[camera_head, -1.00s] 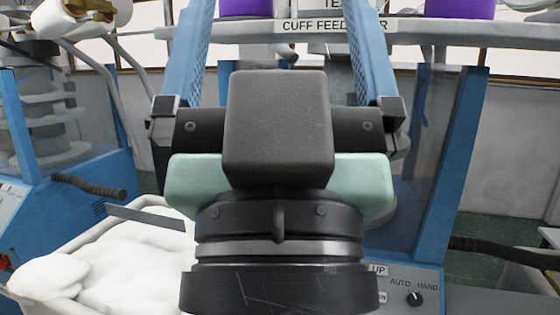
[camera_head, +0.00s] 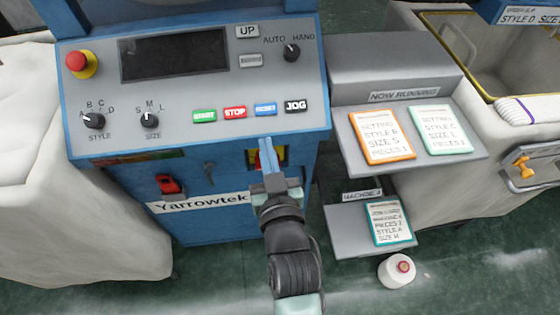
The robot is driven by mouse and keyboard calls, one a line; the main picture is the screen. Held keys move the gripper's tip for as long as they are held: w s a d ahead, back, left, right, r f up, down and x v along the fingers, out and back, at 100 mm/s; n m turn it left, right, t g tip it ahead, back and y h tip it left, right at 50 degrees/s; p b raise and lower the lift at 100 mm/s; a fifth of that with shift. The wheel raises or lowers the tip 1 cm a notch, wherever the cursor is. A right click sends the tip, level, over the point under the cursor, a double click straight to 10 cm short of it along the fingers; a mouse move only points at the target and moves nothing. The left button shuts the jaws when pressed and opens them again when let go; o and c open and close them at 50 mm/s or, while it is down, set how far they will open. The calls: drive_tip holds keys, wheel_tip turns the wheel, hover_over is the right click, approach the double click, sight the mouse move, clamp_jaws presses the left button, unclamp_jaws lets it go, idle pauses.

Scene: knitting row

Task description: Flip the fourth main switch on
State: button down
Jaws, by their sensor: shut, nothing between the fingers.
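A yellow plate with a red part (camera_head: 283,154), which looks like a main switch, is on the front of the blue knitting machine (camera_head: 215,222), below its control panel. My gripper (camera_head: 267,148) is shut and empty, its fingers pointing at the machine front. A red and black switch-like part (camera_head: 168,184) is further left on the same front, above the Yarrowtek label (camera_head: 198,203).
The control panel (camera_head: 190,95) has knobs, buttons and a red stop button (camera_head: 81,63). A white cone (camera_head: 397,271) lies on the floor. White bins (camera_head: 75,220) flank the machine.

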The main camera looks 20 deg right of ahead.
drive_tip(key=s+d+f+g, duration=0.1)
drive_tip(key=s+f, duration=0.2)
drive_tip(key=f, duration=0.6)
drive_tip(key=shift+s+d+f+m+g+b, duration=0.15)
drive_tip(key=shift+s+d+m+g+b, duration=0.15)
drive_tip(key=shift+s+g+b, duration=0.1)
drive_tip(key=w+d+f+b, duration=0.2)
drive_tip(key=w+f, duration=0.4)
drive_tip(key=w, duration=0.3)
drive_tip(key=shift+w+d+f, duration=0.2)
drive_tip(key=shift+d, duration=0.15)
drive_tip(key=shift+f+b, duration=0.1)
drive_tip(key=shift+b, duration=0.2)
